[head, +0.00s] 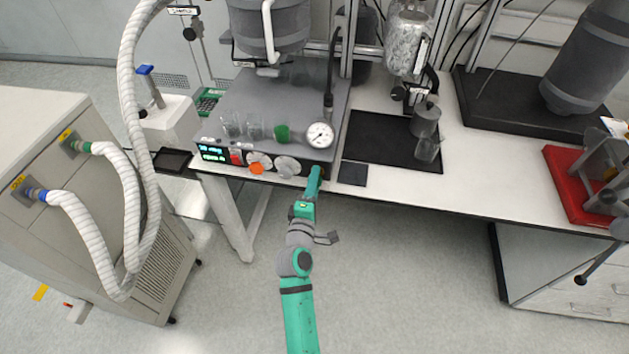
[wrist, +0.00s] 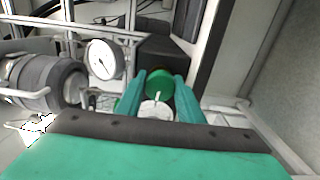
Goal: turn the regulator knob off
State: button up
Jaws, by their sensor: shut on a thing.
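My gripper (head: 315,181) reaches up to the right end of the control box front (head: 238,171). In the wrist view its two green fingers (wrist: 160,86) are closed around a green round knob (wrist: 159,81), which I take for the regulator knob. In the head view my fingers hide this knob. A pale dial with a pointer mark (wrist: 157,108) shows between the fingers, nearer the camera. The pressure gauge (head: 320,135) stands on the box just above my gripper; it also shows left of the fingers in the wrist view (wrist: 103,60).
Left of my gripper, the box front carries a grey knob (head: 288,166), an orange knob (head: 256,168) and a lit display (head: 212,153). A black mat (head: 372,140) with metal cups lies to the right. Hoses from a cabinet (head: 92,190) hang at left. Floor before the bench is clear.

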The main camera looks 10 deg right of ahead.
jog(key=shift+n, duration=0.7)
jog(key=o, duration=1.1)
jog(key=shift+c, duration=0.2)
jog(key=v, duration=1.1)
jog(key=shift+w, duration=0.15)
